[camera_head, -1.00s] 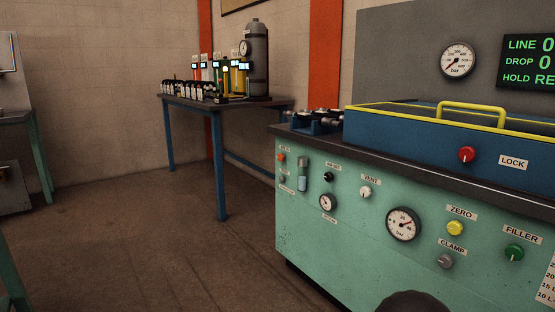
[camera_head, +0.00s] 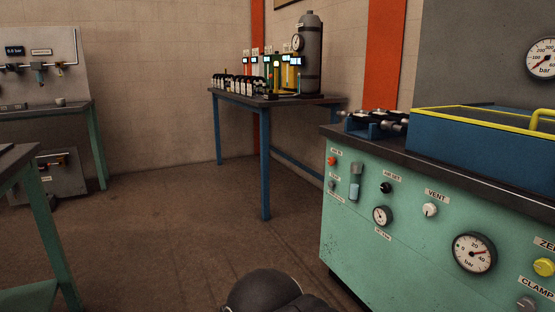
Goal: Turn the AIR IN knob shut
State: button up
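A small orange-red knob (camera_head: 332,160) sits at the upper left corner of the green panel (camera_head: 352,238) of the test bench. The small label above it looks like AIR IN, but it is hard to read. How far the knob is turned is too small to tell. A dark rounded part of my own arm shows at the bottom edge of the view, well below the knob. My gripper's fingers do not show, and nothing touches the knob.
A blue-legged table (camera_head: 264,165) stands behind. A green-legged bench (camera_head: 96,146) is at left. The floor (camera_head: 185,225) between is clear.

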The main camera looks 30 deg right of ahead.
aim_at(331, 161)
jog(key=u, duration=0.25)
jog(key=i, duration=0.75)
jog(key=z, duration=0.6)
jog(key=i, duration=0.75)
jog(key=z, duration=0.65)
